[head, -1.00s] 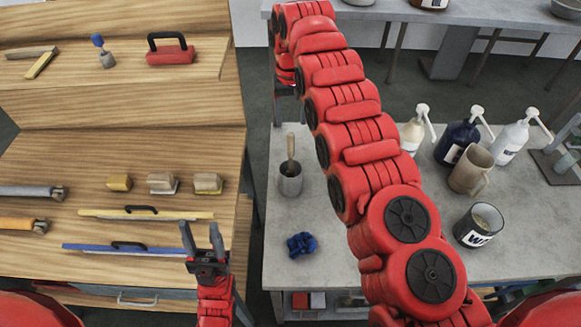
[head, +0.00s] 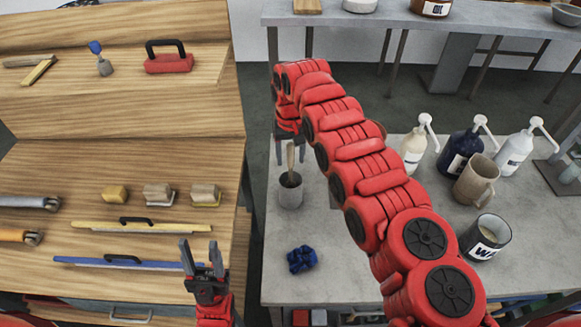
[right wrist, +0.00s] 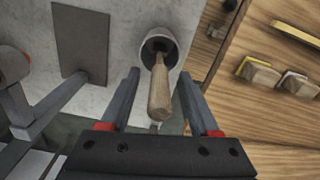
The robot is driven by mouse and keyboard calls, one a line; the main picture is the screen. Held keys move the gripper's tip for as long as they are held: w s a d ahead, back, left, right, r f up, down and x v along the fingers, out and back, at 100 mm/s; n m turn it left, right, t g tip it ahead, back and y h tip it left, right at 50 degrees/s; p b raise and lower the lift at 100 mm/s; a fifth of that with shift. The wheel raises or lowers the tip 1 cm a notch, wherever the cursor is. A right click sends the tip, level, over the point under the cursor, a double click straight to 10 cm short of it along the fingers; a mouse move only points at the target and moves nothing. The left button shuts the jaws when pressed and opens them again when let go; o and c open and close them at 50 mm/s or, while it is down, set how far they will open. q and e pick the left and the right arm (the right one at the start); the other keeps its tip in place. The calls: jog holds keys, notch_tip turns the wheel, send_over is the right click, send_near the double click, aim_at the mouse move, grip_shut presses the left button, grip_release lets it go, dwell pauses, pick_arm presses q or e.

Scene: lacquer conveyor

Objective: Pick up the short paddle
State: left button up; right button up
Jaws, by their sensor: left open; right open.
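A wooden handle (head: 290,158), likely the short paddle, stands upright in a grey cup (head: 291,191) on the grey table; its lower end is hidden inside the cup. In the right wrist view the handle (right wrist: 160,92) points towards the camera from the cup (right wrist: 169,43). My right gripper (head: 291,152) is open above the cup, with the handle showing between its fingers in both views. I cannot tell whether the fingers touch it. My left gripper (head: 199,243) is open and empty over the front right of the wooden bench.
Pump bottles (head: 464,150), a beige mug (head: 476,180) and a grey can (head: 485,238) stand to the right. The wooden bench (head: 120,160) holds brushes and long-bladed tools. A gap separates bench and table.

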grip_shut()
jog(key=shift+r, duration=0.1)
dwell(0.4)
